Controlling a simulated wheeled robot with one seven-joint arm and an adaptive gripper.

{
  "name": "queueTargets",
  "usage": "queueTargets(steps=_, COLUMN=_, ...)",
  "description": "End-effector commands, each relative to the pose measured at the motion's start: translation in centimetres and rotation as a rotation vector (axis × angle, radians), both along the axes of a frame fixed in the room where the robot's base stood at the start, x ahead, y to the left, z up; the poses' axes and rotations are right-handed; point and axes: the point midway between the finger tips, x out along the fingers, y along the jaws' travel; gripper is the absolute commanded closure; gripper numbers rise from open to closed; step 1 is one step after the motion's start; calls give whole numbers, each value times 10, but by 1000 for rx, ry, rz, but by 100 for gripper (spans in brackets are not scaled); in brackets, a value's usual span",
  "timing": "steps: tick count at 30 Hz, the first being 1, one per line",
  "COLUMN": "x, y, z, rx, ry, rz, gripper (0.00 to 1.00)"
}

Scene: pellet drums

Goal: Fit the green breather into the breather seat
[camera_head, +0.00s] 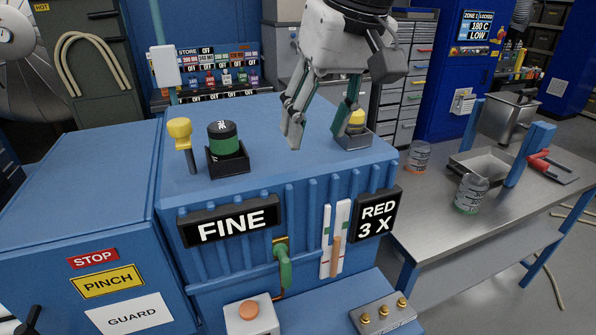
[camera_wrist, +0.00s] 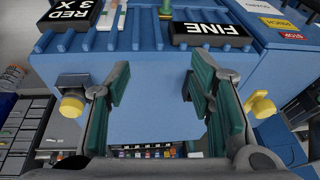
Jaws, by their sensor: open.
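A dark cylinder with a green band and black top (camera_head: 223,137), the likely green breather, stands upright in a square black holder (camera_head: 228,165) on the blue machine. A yellow-topped piece (camera_head: 356,120) sits in a grey square seat (camera_head: 353,141) at the machine's right; I cannot tell which holder is the breather seat. My gripper (camera_head: 321,125) is open and empty above the machine top, right of the green cylinder and near the yellow-topped piece. The wrist view shows its spread fingers (camera_wrist: 157,88), with that yellow piece (camera_wrist: 72,103) at left; the green cylinder is not visible there.
A yellow knob on a post (camera_head: 180,131) stands left of the black holder. On the steel table (camera_head: 425,205) at right are two clear jars, one orange-based (camera_head: 419,157) and one green-based (camera_head: 470,193), a tray and a red-handled tool (camera_head: 540,163). The machine top between the holders is clear.

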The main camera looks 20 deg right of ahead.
Motion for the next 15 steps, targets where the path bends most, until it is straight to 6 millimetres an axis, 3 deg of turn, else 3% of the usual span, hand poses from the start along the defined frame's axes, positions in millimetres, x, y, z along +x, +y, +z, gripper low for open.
queueTargets(steps=1, x=-20, y=-5, z=-14, rx=-7, ry=-32, rz=-16, gripper=51)
queueTargets(steps=6, x=-63, y=-14, z=-60, rx=-45, ry=-124, rz=-51, gripper=51)
queueTargets(steps=10, x=-80, y=-18, z=-84, rx=-71, ry=-167, rz=-68, gripper=51)
queueTargets(steps=15, x=-87, y=-19, z=-95, rx=-83, ry=-182, rz=-75, gripper=51)
